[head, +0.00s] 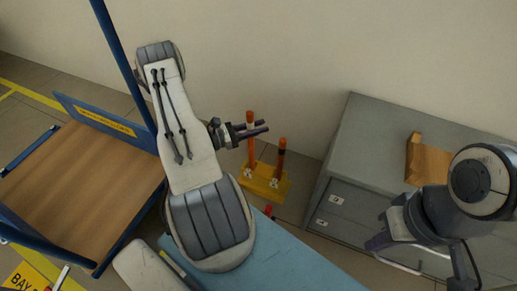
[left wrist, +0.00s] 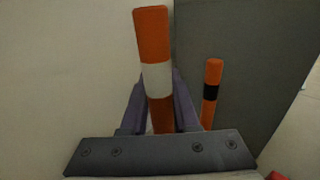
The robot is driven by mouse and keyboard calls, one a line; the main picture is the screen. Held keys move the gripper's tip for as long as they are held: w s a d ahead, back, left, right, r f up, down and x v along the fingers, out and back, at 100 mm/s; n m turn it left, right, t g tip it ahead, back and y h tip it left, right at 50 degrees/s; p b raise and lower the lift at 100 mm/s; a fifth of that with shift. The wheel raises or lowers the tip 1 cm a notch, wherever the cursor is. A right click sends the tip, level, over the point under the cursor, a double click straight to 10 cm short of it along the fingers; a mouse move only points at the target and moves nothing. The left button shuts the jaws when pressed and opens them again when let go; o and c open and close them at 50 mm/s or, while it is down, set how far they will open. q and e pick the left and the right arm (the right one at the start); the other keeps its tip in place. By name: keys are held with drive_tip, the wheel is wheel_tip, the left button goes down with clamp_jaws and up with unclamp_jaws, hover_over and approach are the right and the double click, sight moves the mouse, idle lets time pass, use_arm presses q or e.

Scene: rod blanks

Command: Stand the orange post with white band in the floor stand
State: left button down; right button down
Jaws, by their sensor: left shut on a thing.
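My left gripper (head: 252,131) is shut on the orange post with white band (head: 250,118). In the left wrist view the post (left wrist: 151,25) rises between the fingers, its white band showing above them. In the head view the fingers cover its middle, and its lower part runs down to the yellow floor stand (head: 254,187). The post looks close to upright; I cannot tell how deep its foot sits. A second orange post, with a black band (head: 281,158), stands in the stand to the right; it shows in the left wrist view (left wrist: 212,75). My right gripper (head: 390,242) is over the cabinet front, its jaws unclear.
A blue-framed cart with a wooden deck (head: 75,180) is at left.

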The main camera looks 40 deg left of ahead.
sight(251, 144)
use_arm(q)
wheel_tip(251, 144, down, 7)
drive_tip(key=b, duration=0.3)
drive_tip(key=shift+d+f, duration=0.1)
drive_tip(key=c, duration=0.7)
unclamp_jaws()
drive_tip(key=shift+o, duration=0.2)
